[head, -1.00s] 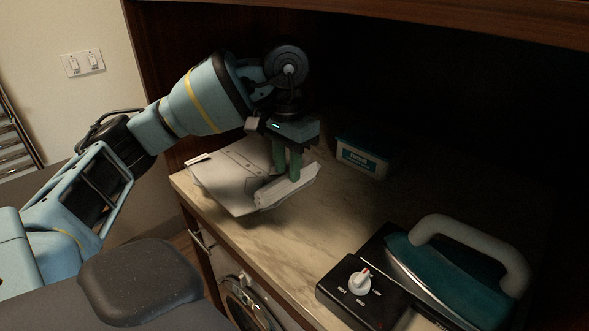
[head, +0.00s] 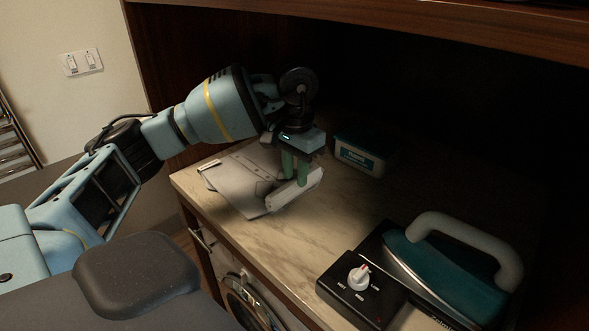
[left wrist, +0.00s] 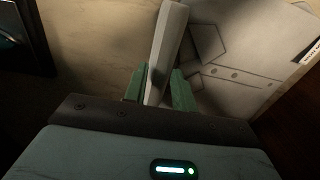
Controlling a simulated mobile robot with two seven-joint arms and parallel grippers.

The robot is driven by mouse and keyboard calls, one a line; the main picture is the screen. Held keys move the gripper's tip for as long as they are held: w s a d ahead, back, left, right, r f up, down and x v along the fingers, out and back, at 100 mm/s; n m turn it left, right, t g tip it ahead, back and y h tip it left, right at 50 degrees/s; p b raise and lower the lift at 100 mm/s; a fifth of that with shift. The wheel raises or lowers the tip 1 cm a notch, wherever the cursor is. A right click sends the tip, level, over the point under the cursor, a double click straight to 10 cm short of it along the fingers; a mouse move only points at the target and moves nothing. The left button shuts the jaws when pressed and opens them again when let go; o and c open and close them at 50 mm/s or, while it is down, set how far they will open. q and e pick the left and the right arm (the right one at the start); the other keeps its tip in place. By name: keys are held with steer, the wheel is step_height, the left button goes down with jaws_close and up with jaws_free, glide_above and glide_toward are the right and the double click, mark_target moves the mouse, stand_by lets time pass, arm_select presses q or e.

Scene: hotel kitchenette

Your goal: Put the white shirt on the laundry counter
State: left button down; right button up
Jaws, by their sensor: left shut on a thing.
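The white shirt (head: 240,180) is folded flat and lies on or just above the left end of the laundry counter (head: 262,235). It also shows in the left wrist view (left wrist: 236,62), with a row of buttons and a pocket. My left gripper (head: 295,183) points down at the shirt's right edge. Its green fingers (left wrist: 160,88) are shut on a pale, thick fold along that edge. Whether the shirt's underside touches the counter everywhere is hard to tell. My right gripper is not in view.
A teal-and-white box (head: 360,155) stands behind and right of the gripper. A black control box with a dial (head: 358,285) and a teal iron (head: 455,268) stand at the front right. A dark shelf (head: 400,25) overhangs. The middle counter is clear.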

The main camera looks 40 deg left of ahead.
arm_select(q)
steer(key=c, duration=1.1)
jaws_free()
steer(key=shift+c, duration=0.2)
step_height(320, 180, up, 8)
steer(key=shift+f, duration=0.25)
